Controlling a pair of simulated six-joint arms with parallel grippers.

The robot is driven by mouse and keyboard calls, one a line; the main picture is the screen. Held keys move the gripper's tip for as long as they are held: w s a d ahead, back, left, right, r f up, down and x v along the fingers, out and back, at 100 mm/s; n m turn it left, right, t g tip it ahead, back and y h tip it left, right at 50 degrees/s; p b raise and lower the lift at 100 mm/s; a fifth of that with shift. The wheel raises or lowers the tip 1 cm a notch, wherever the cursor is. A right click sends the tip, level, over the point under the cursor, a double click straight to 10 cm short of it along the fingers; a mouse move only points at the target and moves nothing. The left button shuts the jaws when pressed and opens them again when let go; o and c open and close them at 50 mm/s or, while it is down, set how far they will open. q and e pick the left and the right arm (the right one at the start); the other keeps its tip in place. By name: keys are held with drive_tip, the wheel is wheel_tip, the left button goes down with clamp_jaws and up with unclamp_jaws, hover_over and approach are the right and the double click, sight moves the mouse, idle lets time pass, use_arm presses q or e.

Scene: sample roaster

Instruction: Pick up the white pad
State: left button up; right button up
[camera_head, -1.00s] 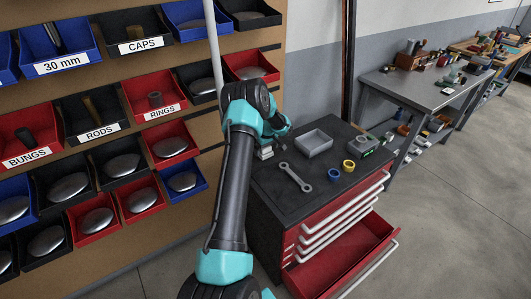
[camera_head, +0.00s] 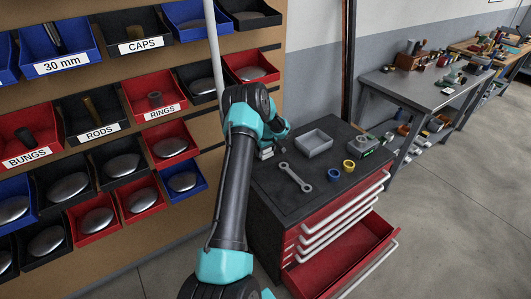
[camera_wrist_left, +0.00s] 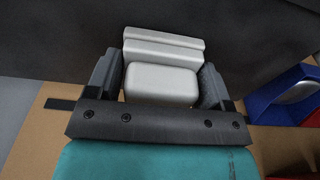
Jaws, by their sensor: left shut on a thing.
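The white pad (camera_wrist_left: 161,83) is a pale, stepped block in the left wrist view. It sits between the two dark fingers of my left gripper (camera_wrist_left: 157,74), which is shut on it with one finger at each side. In the head view, a small pale part of the pad (camera_head: 265,154) shows at the end of my left arm, over the back left of the black cabinet top. My wrist hides most of the left gripper there. I cannot tell whether the pad touches the top. My right gripper is not in view.
The black cabinet top (camera_head: 270,197) holds a wrench (camera_head: 296,177), a grey tray (camera_head: 314,143), a blue ring (camera_head: 334,174), a yellow ring (camera_head: 349,165) and a grey-green device (camera_head: 363,144). A red drawer (camera_head: 340,255) stands open below. A bin wall is close at left.

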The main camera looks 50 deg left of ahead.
use_arm(q)
drive_tip(key=c, duration=0.4)
drive_tip(key=shift+r, duration=0.1)
wheel_tip(320, 180, up, 3)
drive_tip(key=shift+r, duration=0.15)
drive_tip(key=s+d, duration=0.3)
drive_tip(key=d, duration=0.1)
drive_tip(key=s+d+r, duration=0.1)
drive_tip(key=s+d, duration=0.2)
drive_tip(key=d, duration=0.1)
drive_tip(key=s+d, duration=0.3)
drive_tip(key=d, duration=0.2)
drive_tip(key=shift+d+r, duration=0.1)
drive_tip(key=shift+r, duration=0.15)
